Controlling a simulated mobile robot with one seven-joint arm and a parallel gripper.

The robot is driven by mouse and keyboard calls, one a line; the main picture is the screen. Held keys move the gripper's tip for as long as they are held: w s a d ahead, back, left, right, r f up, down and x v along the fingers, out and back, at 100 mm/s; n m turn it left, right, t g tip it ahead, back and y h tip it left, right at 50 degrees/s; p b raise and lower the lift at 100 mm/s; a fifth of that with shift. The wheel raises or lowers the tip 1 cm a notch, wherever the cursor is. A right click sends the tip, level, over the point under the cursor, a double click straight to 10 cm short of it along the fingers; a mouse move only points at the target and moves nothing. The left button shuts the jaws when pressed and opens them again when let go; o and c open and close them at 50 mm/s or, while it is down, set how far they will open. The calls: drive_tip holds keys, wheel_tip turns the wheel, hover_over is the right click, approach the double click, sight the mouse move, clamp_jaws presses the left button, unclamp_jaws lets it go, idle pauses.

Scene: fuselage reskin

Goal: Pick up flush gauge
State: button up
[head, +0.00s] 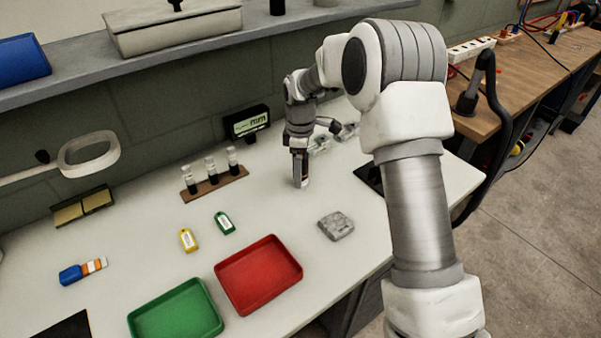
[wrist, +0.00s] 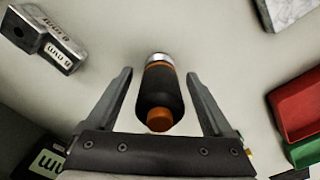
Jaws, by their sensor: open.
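A dark cylinder (wrist: 158,88) with an orange end cap and a silver rim at its other end shows between the fingers in the wrist view. It may be the flush gauge, but no label shows on it. In the head view it stands upright on the white bench, a dark and orange cylinder (head: 301,172) under my wrist. My gripper (wrist: 160,74) is open, with one finger on each side of the cylinder and a visible gap on both sides. In the head view the fingers are hard to make out.
Marked metal blocks (wrist: 48,38) lie close by. A rack of vials (head: 213,176), a digital display (head: 247,123) and a grey block (head: 336,226) stand around. Red (head: 258,274) and green (head: 176,312) trays sit at the front. Bench between the cylinder and grey block is clear.

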clamp_jaws()
drive_tip(key=shift+r, duration=0.15)
